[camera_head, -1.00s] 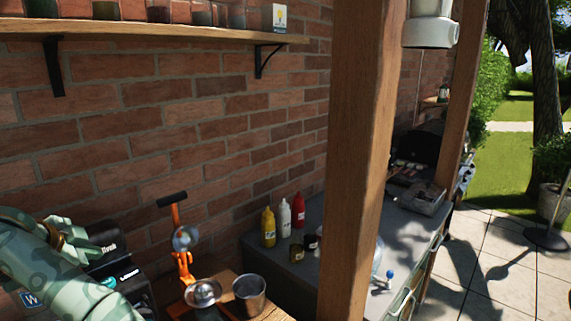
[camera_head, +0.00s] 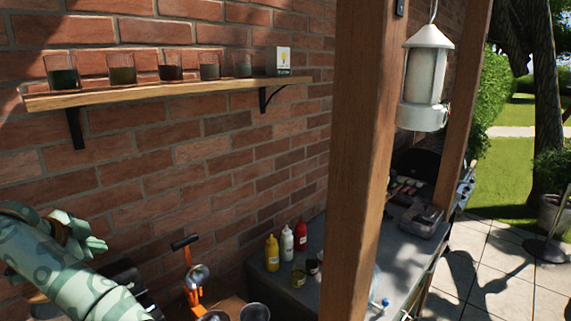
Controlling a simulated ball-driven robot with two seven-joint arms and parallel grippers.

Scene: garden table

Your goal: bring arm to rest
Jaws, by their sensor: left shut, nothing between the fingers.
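My left arm (camera_head: 50,262) comes in at the lower left, pale green with a darker pattern. My left gripper (camera_head: 92,241) shows only in part behind the arm, near the brick wall. It is shut and holds nothing. My right gripper is not in view.
A wooden shelf (camera_head: 180,92) with several glasses and a small card is on the brick wall. Below stand an orange-handled press (camera_head: 193,284) and a metal cup (camera_head: 255,312). Bottles, including a yellow one (camera_head: 272,253), stand on a grey counter (camera_head: 330,285) behind a wooden post (camera_head: 362,160).

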